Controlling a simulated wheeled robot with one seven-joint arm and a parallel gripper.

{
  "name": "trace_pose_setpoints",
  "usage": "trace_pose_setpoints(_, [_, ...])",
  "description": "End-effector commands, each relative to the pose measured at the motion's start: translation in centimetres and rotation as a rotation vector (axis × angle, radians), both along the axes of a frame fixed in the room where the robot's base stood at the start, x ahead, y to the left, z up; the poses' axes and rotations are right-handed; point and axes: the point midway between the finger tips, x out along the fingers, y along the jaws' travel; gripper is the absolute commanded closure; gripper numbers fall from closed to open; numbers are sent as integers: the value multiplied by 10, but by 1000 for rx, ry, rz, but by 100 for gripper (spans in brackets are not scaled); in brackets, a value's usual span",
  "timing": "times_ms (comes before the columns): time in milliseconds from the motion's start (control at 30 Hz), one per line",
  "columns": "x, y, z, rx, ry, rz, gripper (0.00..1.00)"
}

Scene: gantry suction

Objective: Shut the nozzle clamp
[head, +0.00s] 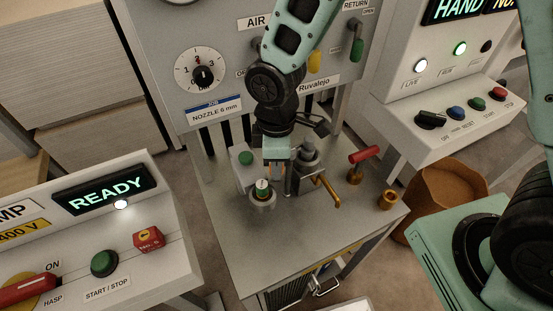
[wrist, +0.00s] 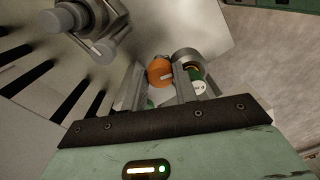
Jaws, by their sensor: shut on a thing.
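My gripper (head: 275,174) points down over the metal bench, among the small fixtures in its middle. In the wrist view its two fingers (wrist: 160,78) are closed around an orange knob (wrist: 160,70). I cannot tell for sure whether this knob is the nozzle clamp's handle; the fingers hide most of it in the head view. A grey round holder (head: 263,202) with a green and white piece in it stands just in front of the fingers. It also shows at the right finger in the wrist view (wrist: 186,56).
A grey upright fitting (head: 308,158) and a brass lever (head: 326,191) stand close to the right of my gripper. A red-handled valve (head: 365,155) and a brass cup (head: 389,200) are farther right. The bench's front (head: 300,240) is clear.

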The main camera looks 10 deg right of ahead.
Motion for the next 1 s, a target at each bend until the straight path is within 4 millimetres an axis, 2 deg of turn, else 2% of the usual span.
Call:
trace_pose_setpoints(400, [1,1,1,2,-2,242,94])
trace_pose_setpoints(1000, [1,1,1,1,-3,298,94])
